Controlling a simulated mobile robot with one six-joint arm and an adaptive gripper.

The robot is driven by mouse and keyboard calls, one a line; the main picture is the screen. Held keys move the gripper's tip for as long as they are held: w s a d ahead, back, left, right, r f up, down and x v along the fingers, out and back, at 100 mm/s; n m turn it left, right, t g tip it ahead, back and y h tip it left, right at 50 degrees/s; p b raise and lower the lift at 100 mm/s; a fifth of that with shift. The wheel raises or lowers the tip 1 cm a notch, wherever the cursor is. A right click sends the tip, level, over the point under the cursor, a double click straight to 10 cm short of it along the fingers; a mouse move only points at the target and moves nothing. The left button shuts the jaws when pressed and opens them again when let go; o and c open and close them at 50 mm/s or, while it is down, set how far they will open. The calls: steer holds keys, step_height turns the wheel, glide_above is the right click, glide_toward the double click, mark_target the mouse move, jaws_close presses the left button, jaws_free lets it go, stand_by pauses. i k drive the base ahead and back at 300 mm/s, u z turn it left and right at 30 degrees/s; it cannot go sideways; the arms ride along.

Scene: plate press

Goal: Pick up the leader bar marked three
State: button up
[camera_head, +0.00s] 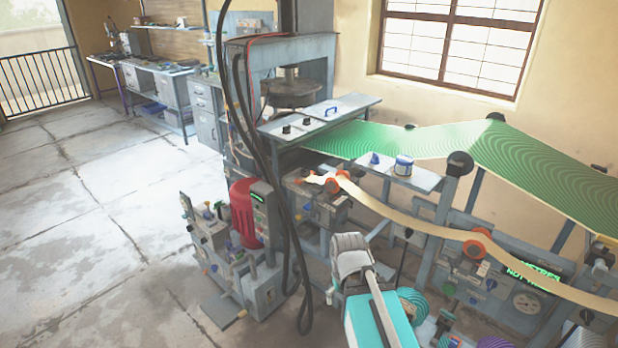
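I cannot make out a leader bar marked three; no number is readable at this size. A blue-handled piece (331,112) lies on the grey plate table (352,101) of the press. Two small dark knobs (286,129) sit on the pale surface in front of it. A small blue piece (374,159) and a blue and white tin (403,166) stand on a side shelf (426,181). My arm (352,257) rises from the bottom centre, in front of the machine. No gripper fingers show.
A green patterned sheet (545,165) runs over rollers to the right. A cream strip (420,226) passes orange-red rollers below it. Black hoses (262,150) hang by the press. A machine with a red motor (244,214) stands at left. The floor beyond is clear.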

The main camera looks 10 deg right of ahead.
mark_target(305, 173)
steer(key=z, duration=0.6)
steer(key=i, duration=0.8)
steer(key=u, duration=0.75)
steer(key=i, duration=0.3)
steer(key=u, duration=0.1)
